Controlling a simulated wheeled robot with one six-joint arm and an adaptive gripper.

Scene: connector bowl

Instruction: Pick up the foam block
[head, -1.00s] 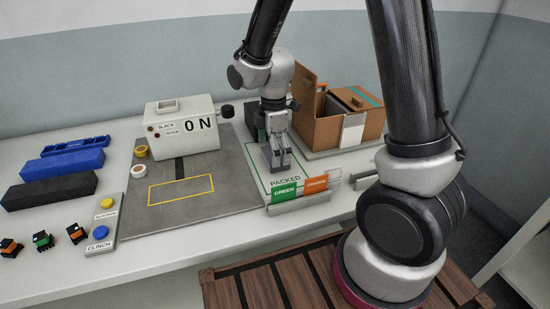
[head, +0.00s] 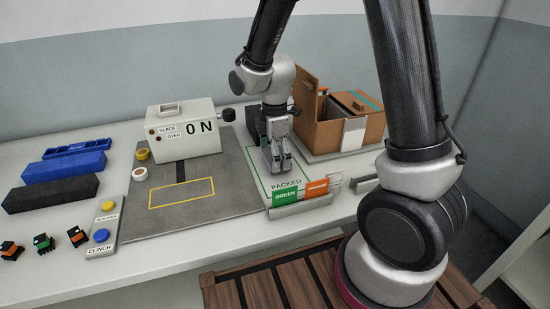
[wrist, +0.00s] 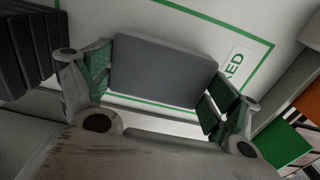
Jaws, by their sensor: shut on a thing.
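The foam block (wrist: 165,70) is a dark grey rectangular slab, seen in the wrist view between the two green-padded fingertips of my gripper (wrist: 160,88). The pads press on its left and right ends. In the head view my gripper (head: 278,165) points down over the white, green-outlined PACKED area (head: 259,178). The block is hard to make out there, hidden by the fingers. I cannot tell whether the block touches the surface or is just above it.
An open brown cardboard box (head: 335,125) stands right of my gripper. Green (head: 286,196) and orange (head: 317,187) cards stand in front. A white box machine (head: 183,128), a grey mat (head: 215,175), buttons, blue and dark bars and several small connectors are to the left.

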